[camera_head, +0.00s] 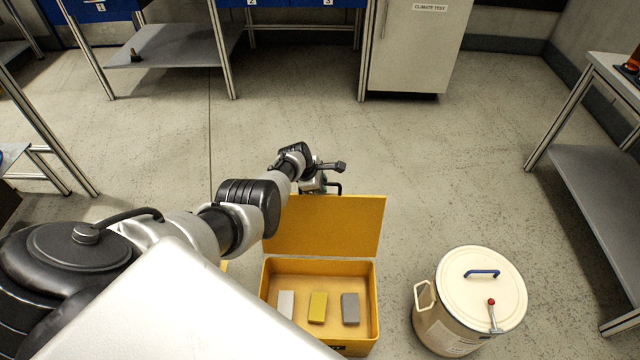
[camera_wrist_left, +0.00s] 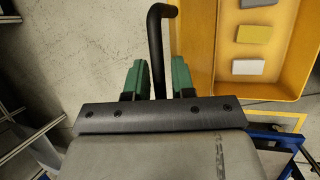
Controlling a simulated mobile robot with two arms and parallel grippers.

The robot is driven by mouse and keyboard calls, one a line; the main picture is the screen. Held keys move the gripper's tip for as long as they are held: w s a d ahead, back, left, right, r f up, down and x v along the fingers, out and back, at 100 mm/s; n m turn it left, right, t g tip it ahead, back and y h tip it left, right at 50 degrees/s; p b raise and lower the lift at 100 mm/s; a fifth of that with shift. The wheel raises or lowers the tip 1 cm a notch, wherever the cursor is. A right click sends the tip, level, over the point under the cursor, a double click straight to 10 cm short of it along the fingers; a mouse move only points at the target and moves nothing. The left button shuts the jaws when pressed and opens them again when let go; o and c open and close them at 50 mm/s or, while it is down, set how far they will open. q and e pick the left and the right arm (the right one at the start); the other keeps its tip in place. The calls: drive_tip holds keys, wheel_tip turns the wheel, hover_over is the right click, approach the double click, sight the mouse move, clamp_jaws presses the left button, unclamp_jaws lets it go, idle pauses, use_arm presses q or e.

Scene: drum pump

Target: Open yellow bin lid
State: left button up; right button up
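The yellow bin (camera_head: 377,300) stands on the floor with its top open. Its yellow lid (camera_head: 330,225) is swung up at the far edge, and it also shows in the left wrist view (camera_wrist_left: 195,40). A black handle (camera_head: 336,186) sticks out at the lid's far edge. My left gripper (camera_head: 325,182) is beside this handle, beyond the lid. In the left wrist view the black handle (camera_wrist_left: 157,50) runs between the green fingers, with a narrow gap visible on each side. My right gripper is not in view.
Inside the bin lie a white block (camera_head: 286,304), a yellow block (camera_head: 318,307) and a grey block (camera_head: 350,309). A cream drum (camera_head: 445,325) with a blue-handled lid stands to the right. Shelved tables line the back and right. The floor behind the bin is clear.

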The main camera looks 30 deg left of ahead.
use_arm(q)
drive_tip(key=shift+o, duration=0.9)
drive_tip(key=p+v, duration=0.9)
drive_tip(key=v, duration=0.1)
drive_tip(key=shift+r, duration=0.4)
drive_tip(key=shift+s+a, duration=0.1)
